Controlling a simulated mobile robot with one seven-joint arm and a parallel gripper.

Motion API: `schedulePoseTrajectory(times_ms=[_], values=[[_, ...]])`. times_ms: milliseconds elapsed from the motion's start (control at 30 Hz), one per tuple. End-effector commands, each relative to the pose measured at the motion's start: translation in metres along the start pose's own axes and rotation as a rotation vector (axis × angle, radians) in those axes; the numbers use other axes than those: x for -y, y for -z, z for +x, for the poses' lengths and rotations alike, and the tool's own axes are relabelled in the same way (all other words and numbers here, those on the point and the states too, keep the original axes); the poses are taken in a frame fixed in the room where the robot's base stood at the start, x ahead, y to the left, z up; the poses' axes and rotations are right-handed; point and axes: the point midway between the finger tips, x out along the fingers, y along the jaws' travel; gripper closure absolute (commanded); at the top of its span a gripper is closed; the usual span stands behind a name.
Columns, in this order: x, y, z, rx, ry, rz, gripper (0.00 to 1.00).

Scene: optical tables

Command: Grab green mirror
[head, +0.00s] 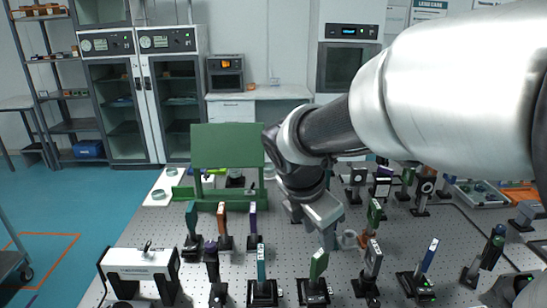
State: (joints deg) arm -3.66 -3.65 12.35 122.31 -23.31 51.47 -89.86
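Several thin green plates on black posts stand on the optical table (140,235), and I cannot tell which one is the green mirror. One green plate (319,263) is at the front middle, tilted in its black base. Another green plate (192,217) is at the left, and a third green plate (374,213) is just right of my gripper. My gripper (332,238) points down over the middle of the table. Its fingertips are small and partly lost among the parts behind, so its opening is unclear. I see nothing clearly held.
A large green panel on a stand (228,146) rises at the back left. A white device (140,262) sits at the front left. Blue, orange and purple plates on posts crowd the front and middle. A tray (481,193) is at the right.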

Motion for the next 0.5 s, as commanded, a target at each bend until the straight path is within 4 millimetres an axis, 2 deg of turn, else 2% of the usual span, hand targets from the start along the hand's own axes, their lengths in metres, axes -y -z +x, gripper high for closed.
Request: schedulePoseTrajectory(times_ms=[33,100,200,333,500], values=[[-0.007,0.005,0.011,0.001,0.009,-0.102,0.62],[-0.015,0.007,0.018,0.005,0.015,-0.208,0.62],[-0.019,0.009,0.026,0.006,0.02,-0.28,0.62],[-0.018,0.009,0.047,0.005,0.023,-0.29,0.62],[-0.017,0.009,0.085,0.005,0.023,-0.287,0.62]])
